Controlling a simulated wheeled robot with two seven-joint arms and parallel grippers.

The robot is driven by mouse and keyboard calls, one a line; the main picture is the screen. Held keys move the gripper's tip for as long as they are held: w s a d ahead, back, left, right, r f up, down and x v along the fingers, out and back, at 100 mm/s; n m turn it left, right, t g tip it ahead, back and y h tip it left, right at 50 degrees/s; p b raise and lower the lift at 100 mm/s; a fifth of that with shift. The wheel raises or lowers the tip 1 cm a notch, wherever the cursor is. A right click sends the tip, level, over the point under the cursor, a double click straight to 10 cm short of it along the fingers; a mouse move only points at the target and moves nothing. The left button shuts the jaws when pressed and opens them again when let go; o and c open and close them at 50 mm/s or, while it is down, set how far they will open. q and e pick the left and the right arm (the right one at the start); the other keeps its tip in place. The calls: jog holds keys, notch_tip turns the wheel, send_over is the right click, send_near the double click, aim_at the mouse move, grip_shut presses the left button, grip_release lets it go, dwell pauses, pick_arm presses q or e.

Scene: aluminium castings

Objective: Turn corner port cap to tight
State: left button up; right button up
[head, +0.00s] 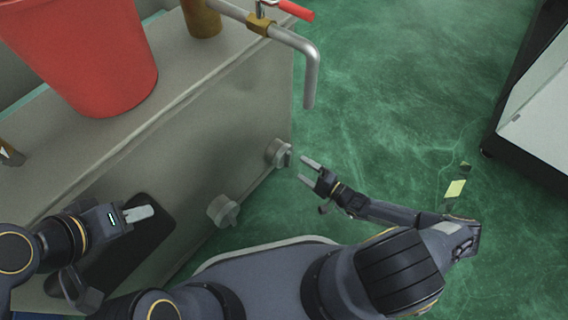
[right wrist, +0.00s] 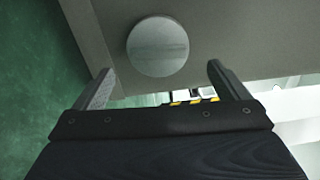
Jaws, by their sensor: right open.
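The corner port cap (head: 279,153) is a round grey cap with a raised grip bar, on the side of the grey metal casting (head: 200,130) near its right vertical edge. In the right wrist view the cap (right wrist: 158,46) shows face on, with a faint horizontal band across it. My right gripper (head: 306,171) is open and empty, just off the cap and apart from it; its fingers (right wrist: 160,70) straddle the cap's line from below. A second similar cap (head: 223,210) sits lower left on the same side. My left gripper (head: 138,214) is by a dark panel; its finger gap is hidden.
A red bucket (head: 85,55) stands on the casting's top. A bent pipe (head: 305,65) with a red-handled valve (head: 297,11) overhangs above the corner cap. Green floor (head: 400,110) is open to the right, with a dark-framed unit (head: 530,110) at far right.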

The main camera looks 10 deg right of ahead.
aim_at(290, 161)
jog(key=x, duration=0.2)
jog(key=b+x, duration=0.1)
jog(key=x, duration=0.1)
jog(key=b+x, duration=0.1)
jog(key=x, duration=0.1)
jog(key=shift+w+a+f, duration=0.2)
jog(key=shift+w+f, duration=0.05)
jog(key=shift+f, duration=0.1)
jog(key=shift+w+a+r+b, duration=0.1)
jog(key=shift+w+a+b, duration=0.3)
jog(key=shift+w, duration=0.15)
jog(key=c, duration=0.7)
